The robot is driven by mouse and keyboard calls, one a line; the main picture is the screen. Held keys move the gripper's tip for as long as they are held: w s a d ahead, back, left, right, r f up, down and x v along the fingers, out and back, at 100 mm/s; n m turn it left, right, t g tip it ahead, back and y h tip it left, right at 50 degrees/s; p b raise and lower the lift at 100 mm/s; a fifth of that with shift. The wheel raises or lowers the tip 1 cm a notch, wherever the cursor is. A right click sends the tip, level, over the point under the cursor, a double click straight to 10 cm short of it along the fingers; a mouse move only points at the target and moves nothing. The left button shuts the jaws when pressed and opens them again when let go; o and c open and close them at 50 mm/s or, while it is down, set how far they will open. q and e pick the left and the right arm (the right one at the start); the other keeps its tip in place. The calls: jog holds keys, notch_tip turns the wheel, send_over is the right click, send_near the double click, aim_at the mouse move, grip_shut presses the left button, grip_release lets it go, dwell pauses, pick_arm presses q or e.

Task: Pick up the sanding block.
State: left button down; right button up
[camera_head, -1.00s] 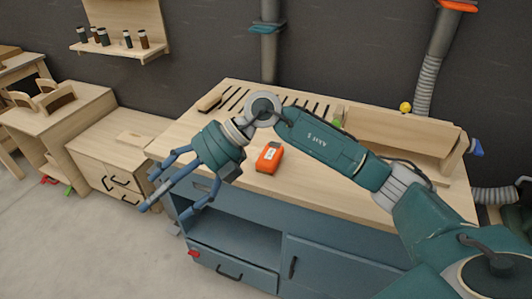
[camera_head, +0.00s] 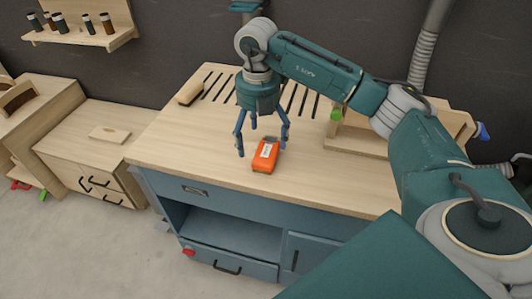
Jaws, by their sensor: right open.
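The sanding block, which I take to be the orange block (camera_head: 265,157) with a pale label and dark end, lies on the wooden top of the blue workbench (camera_head: 190,150). My right gripper (camera_head: 261,144) points down over the bench, its blue fingers spread open. The fingers are around or just behind the block's far end. I cannot tell whether any finger touches it. Nothing is held. My left gripper is not in view.
A wooden piece (camera_head: 191,91) and a row of dark slots lie at the back of the bench. A wooden box-like rack (camera_head: 356,136) stands on the right. A lower cabinet (camera_head: 75,135) stands to the left with a small wood block (camera_head: 110,134). The bench's front left is clear.

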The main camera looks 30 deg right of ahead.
aim_at(262, 150)
jog(key=f, duration=0.1)
jog(key=f+p, duration=0.1)
jog(key=f, duration=0.1)
jog(key=shift+s+d+f, duration=0.25)
jog(key=shift+d+f, duration=0.05)
jog(key=shift+f, duration=0.55)
jog(key=shift+w, duration=0.1)
jog(key=c, duration=0.7)
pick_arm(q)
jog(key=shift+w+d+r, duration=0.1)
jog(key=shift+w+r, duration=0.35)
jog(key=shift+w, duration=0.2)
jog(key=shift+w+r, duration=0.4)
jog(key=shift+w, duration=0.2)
pick_arm(e)
jog(key=c, duration=0.6)
